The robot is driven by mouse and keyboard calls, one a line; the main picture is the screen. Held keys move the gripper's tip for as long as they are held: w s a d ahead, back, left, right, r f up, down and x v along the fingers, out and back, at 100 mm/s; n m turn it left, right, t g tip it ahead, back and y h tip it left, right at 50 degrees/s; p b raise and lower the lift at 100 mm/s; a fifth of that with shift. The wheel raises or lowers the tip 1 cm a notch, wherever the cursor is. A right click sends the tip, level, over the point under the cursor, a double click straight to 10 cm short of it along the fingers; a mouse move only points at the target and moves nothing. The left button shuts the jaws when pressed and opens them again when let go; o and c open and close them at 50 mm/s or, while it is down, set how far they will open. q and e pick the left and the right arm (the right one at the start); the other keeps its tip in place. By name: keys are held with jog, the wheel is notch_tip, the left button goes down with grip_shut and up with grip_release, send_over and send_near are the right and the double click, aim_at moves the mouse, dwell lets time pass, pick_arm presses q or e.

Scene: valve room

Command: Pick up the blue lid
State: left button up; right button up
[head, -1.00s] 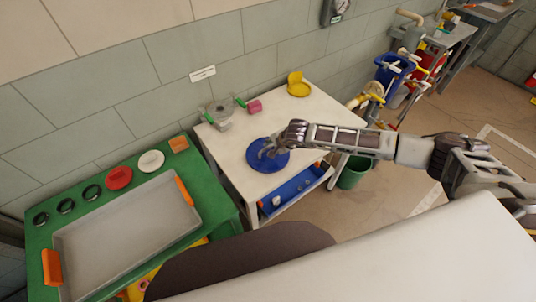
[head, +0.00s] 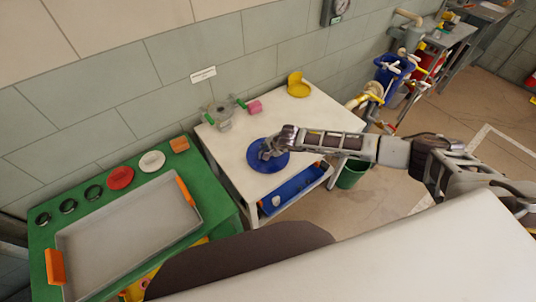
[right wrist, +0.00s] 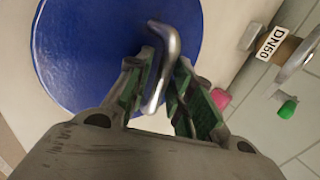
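The blue lid (head: 257,165) is a round disc with a bent metal handle, lying on the white table (head: 235,145). The lid fills the upper left of the right wrist view (right wrist: 85,50), with its handle (right wrist: 168,42) standing between the fingers. My right gripper (head: 268,153) is above the lid, its arm coming in from the right. No lifting of the lid shows. My left gripper is out of view.
A metal valve with green ends (head: 222,112), a pink piece (head: 254,107) and a yellow part (head: 298,86) stand at the table's back. A blue bin (head: 297,189) sits below. The green bench (head: 40,235) at left bears a grey tray (head: 125,240).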

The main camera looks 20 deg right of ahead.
jog(key=shift+w+f, duration=0.1)
jog(key=shift+f, duration=0.05)
jog(key=shift+c, duration=0.4)
grip_shut()
jog(key=shift+w, duration=0.1)
